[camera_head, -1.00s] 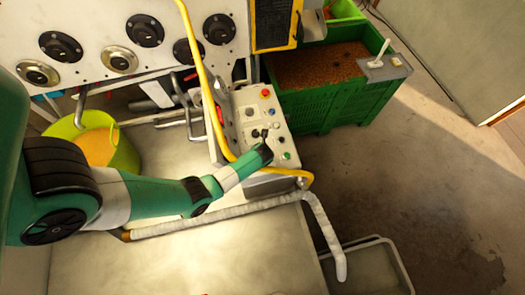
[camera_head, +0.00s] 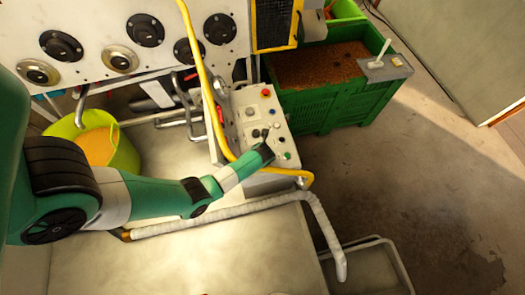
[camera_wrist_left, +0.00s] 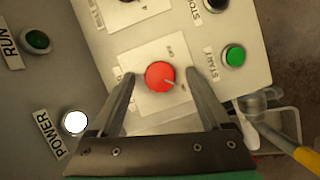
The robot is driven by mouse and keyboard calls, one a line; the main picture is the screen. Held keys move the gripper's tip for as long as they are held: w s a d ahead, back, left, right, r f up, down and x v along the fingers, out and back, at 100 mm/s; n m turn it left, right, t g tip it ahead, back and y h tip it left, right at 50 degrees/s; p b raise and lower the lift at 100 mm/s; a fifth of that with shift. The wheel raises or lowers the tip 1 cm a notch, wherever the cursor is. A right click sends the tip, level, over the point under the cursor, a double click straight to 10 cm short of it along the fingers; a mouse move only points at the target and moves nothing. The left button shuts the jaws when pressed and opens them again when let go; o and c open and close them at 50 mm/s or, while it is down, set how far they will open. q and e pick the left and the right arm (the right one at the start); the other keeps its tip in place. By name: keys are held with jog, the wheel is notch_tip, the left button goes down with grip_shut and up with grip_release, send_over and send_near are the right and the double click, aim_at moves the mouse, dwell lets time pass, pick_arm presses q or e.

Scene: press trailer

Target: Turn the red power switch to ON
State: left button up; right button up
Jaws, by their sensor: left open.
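The red power switch (camera_wrist_left: 160,76) is a round knob on a pale square plate in the left wrist view. My left gripper (camera_wrist_left: 159,73) is open, with one finger on each side of the knob. Gaps show between the fingers and the knob, so it does not look gripped. In the head view my left gripper (camera_head: 264,150) is over the lower part of the control panel (camera_head: 246,126) and hides the switch.
In the wrist view, a green START button (camera_wrist_left: 235,55) is to the right, a white POWER lamp (camera_wrist_left: 75,122) at lower left, and a green RUN lamp (camera_wrist_left: 37,41) at upper left. A yellow hose (camera_head: 207,85) runs past the panel. A green crate (camera_head: 320,105) stands behind.

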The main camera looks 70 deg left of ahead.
pick_arm(q)
jog(key=v, duration=1.1)
jog(key=shift+d+r, duration=0.1)
